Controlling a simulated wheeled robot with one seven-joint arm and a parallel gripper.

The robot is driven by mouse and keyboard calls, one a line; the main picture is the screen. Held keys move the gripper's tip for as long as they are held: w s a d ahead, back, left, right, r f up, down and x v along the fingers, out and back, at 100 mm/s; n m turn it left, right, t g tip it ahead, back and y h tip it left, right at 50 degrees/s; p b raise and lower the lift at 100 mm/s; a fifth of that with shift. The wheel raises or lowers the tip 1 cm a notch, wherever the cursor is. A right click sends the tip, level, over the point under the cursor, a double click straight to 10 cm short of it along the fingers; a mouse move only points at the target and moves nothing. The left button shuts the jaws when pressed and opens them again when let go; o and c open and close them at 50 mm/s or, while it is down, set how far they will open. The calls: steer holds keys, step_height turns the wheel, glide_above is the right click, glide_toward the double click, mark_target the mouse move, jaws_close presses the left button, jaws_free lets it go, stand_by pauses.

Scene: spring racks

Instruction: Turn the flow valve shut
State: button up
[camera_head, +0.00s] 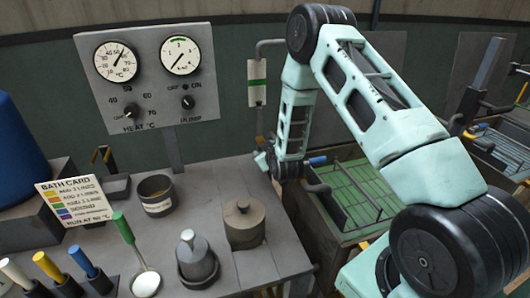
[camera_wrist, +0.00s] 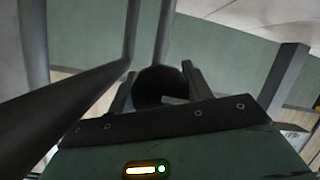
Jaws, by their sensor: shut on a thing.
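My gripper (camera_head: 264,157) is low at the pipe, at the back right edge of the grey bench, mostly hidden by my own arm in the head view. In the wrist view my gripper (camera_wrist: 158,84) has its two fingers on either side of a dark round knob (camera_wrist: 161,89), which looks like the flow valve's handle. The fingers are shut on it. How far the valve is turned cannot be told. A flow tube (camera_head: 257,82) with a green and white label hangs on the pipe above the gripper.
Pipes (camera_wrist: 85,88) run close by the left finger. The gauge panel (camera_head: 147,82) stands at the back left. The bench (camera_head: 219,180) holds a lidded pot (camera_head: 244,222), a dark cup (camera_head: 156,194) and several coloured handles.

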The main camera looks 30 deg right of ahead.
stand_by(0.3)
steer(key=o, duration=0.7)
steer(key=shift+s+a, duration=0.1)
steer(key=shift+s, duration=0.05)
steer(key=p+v, duration=0.6)
steer(key=v, duration=1.1)
steer(key=shift+p, duration=0.3)
